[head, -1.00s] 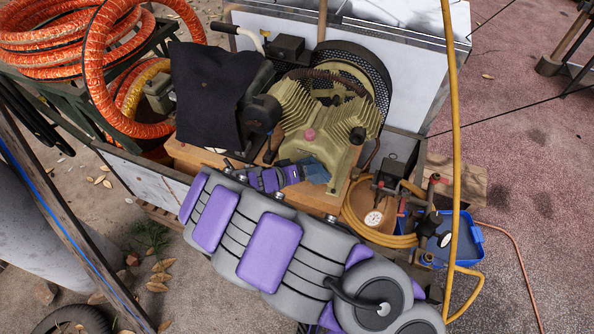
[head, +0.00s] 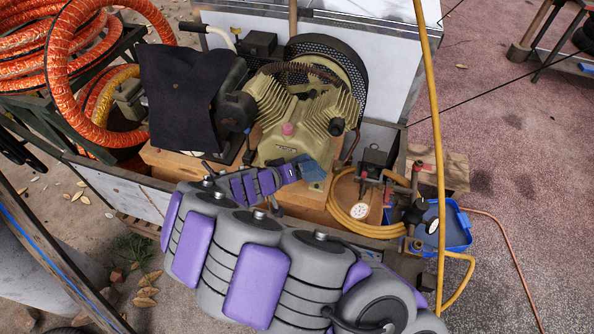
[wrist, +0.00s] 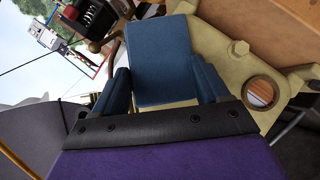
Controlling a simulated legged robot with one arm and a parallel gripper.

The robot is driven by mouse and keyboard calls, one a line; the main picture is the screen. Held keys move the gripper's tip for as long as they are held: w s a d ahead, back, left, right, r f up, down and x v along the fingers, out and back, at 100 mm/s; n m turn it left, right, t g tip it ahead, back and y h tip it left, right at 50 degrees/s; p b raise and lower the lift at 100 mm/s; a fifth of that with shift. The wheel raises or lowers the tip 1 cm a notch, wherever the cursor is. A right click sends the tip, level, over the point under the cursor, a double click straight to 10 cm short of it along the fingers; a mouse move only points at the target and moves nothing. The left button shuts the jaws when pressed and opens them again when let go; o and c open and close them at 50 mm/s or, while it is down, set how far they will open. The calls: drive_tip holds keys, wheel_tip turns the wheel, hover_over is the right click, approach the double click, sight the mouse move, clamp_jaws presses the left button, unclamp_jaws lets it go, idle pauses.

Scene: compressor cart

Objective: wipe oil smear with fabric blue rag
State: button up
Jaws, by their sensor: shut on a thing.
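The blue fabric rag (head: 314,171) is held at the end of my arm, against or just in front of the lower front of the tan finned compressor (head: 292,150). In the wrist view the rag (wrist: 160,62) stands as a flat blue square panel in front of a tan casting, with blue pieces to both sides. My gripper (head: 296,169) is shut on the rag. Whether the rag touches the compressor surface I cannot tell. I cannot make out the oil smear in either view; the rag or my arm may cover it.
A dark cloth (head: 185,95) hangs left of the compressor. A coiled yellow hose (head: 350,212), a gauge (head: 358,212) and a blue tray (head: 455,228) lie to the right. An upright yellow hose (head: 433,130) crosses the right side. Orange hose coils (head: 60,45) fill the upper left.

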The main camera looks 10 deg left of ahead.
drive_tip(key=a, duration=0.7)
drive_tip(key=shift+w+a, duration=0.15)
drive_tip(key=shift+w, duration=0.25)
idle(0.3)
drive_tip(key=shift+s, duration=0.1)
drive_tip(key=s, duration=0.5)
drive_tip(key=shift+s+a, duration=0.2)
drive_tip(key=shift+s, duration=0.15)
